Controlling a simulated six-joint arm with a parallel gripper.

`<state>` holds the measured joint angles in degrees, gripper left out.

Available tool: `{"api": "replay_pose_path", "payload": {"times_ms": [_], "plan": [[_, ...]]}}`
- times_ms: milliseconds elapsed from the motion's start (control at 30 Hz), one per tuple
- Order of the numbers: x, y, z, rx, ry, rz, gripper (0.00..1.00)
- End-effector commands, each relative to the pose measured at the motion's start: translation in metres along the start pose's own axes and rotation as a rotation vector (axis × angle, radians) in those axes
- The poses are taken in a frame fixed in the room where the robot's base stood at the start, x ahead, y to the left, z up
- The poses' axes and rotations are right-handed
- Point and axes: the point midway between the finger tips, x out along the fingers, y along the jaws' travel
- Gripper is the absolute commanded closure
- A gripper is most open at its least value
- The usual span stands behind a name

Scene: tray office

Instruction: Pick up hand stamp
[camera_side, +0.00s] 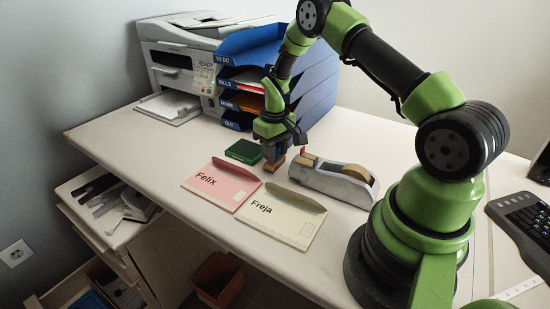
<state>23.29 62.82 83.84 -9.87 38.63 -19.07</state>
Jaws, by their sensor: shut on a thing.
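The hand stamp (274,164) shows as a small brown wooden block below my gripper. My gripper (272,150) points down and is shut on the stamp. Its fingers hide the stamp's upper part. I cannot tell whether the stamp touches the desk. A green stamp pad (244,151) lies just left of my gripper.
A pink envelope marked Felix (221,185) and a cream envelope marked Freja (280,215) lie in front. A grey tape dispenser (335,184) stands close on the right. Blue stacked trays (315,95) and a printer (178,60) stand behind. The desk's left part (125,133) is clear.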

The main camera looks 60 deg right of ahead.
Motion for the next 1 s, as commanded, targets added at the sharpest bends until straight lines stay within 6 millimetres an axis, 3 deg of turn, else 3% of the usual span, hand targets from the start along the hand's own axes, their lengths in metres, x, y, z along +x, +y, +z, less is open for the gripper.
{"api": "replay_pose_path", "payload": {"times_ms": [267,700,1000], "plan": [[-0.006,0.0,-0.001,0.0,0.003,0.001,0.93],[-0.087,0.0,-0.001,0.0,0.004,0.001,0.93],[-0.101,0.0,0.0,0.0,-0.001,0.0,0.93]]}}
